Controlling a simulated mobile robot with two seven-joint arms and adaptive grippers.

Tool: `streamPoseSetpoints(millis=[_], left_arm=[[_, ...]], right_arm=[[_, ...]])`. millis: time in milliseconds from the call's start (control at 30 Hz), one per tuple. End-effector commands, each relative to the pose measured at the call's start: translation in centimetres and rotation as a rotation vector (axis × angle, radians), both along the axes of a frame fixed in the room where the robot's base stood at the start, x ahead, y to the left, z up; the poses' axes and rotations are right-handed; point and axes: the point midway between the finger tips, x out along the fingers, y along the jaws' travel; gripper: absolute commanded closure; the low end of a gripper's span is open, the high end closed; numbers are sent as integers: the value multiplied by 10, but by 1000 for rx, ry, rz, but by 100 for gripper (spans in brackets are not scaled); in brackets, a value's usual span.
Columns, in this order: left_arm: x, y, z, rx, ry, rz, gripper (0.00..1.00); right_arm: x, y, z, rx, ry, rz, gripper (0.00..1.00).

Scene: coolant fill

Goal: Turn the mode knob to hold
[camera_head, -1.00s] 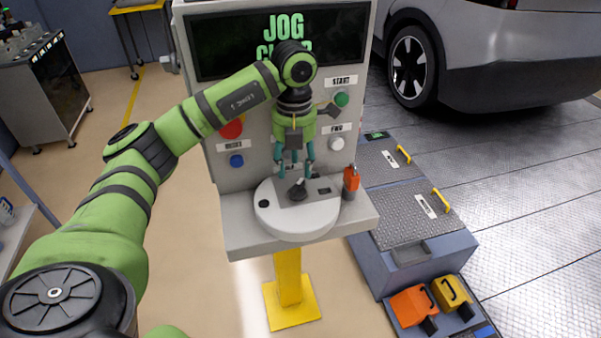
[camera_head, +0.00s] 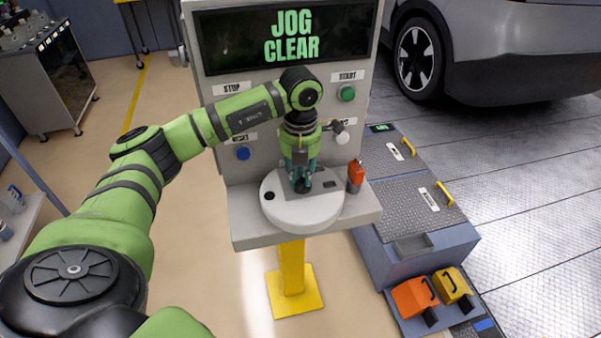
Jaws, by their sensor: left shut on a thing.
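The mode knob (camera_head: 303,186) is a small dark knob on the grey plate of the round white console (camera_head: 302,212). My left gripper (camera_head: 302,184) points down from above and is shut on the knob, its fingers hiding most of it. The knob's pointer and position labels cannot be read. The screen (camera_head: 290,38) above shows "JOG CLEAR" in green letters. My right gripper is not in view.
A blue button (camera_head: 243,153), a green start button (camera_head: 347,93) and a white button (camera_head: 342,138) are on the panel. An orange item (camera_head: 355,176) stands right of the console.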

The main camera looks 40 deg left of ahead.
Motion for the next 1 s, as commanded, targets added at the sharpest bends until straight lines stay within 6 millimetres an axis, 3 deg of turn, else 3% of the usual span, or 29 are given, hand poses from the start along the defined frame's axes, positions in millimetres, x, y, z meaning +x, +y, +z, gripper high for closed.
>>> streamPoseSetpoints(millis=[433,800,833,867,1000], left_arm=[[-1,0,0,-1,-2,368,100],[-1,0,1,0,-2,402,100],[-1,0,1,-1,-2,402,65],[-1,0,1,-1,-2,402,53],[-1,0,1,-1,-1,401,52]], right_arm=[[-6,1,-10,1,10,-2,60],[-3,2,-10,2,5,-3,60],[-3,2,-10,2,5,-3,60],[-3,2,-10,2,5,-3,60],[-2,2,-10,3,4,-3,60]])
